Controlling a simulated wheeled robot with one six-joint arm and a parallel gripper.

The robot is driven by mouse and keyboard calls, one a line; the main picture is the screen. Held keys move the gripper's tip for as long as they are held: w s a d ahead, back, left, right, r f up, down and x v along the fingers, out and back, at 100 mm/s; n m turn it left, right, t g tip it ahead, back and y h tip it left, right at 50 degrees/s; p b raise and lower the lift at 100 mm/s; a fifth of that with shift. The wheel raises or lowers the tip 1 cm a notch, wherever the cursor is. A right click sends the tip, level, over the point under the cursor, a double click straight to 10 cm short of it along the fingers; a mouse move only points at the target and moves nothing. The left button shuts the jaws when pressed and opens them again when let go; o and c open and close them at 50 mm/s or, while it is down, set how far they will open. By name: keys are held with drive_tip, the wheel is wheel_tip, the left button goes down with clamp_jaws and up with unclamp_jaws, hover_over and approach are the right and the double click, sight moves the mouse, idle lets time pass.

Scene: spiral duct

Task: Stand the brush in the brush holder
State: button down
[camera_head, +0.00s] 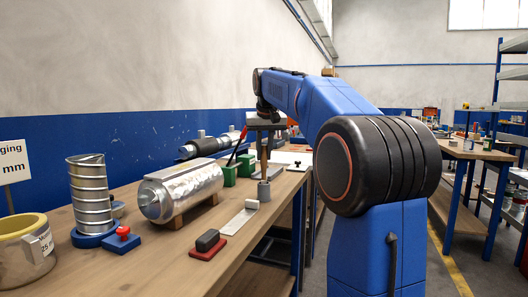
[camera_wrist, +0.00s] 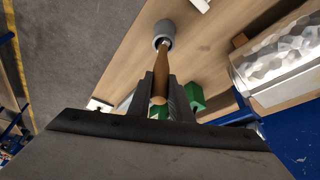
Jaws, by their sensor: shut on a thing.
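My gripper (camera_head: 264,130) is shut on the brush and points down over the right part of the workbench; its fingers (camera_wrist: 161,88) show in the wrist view. The brush has a brown wooden handle (camera_head: 264,158), which also shows in the wrist view (camera_wrist: 158,88). It hangs about upright below the jaws. A small grey cylindrical cup, the brush holder (camera_head: 264,190), stands near the bench's right edge directly beneath. In the wrist view the brush's pale lower end meets the open top of the holder (camera_wrist: 163,28). The bristles are hidden, and I cannot tell how deep the end sits.
A shiny cylinder (camera_head: 182,190) lies on wooden supports. A red-based block (camera_head: 207,243), a metal strip (camera_head: 239,219) and green blocks (camera_head: 246,163) are nearby.

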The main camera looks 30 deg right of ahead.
drive_tip(key=shift+f, duration=0.65)
drive_tip(key=c, duration=1.5)
unclamp_jaws()
drive_tip(key=shift+c, duration=0.2)
drive_tip(key=v, duration=1.7)
drive_tip(key=shift+s, duration=0.15)
drive_tip(key=shift+r, duration=0.1)
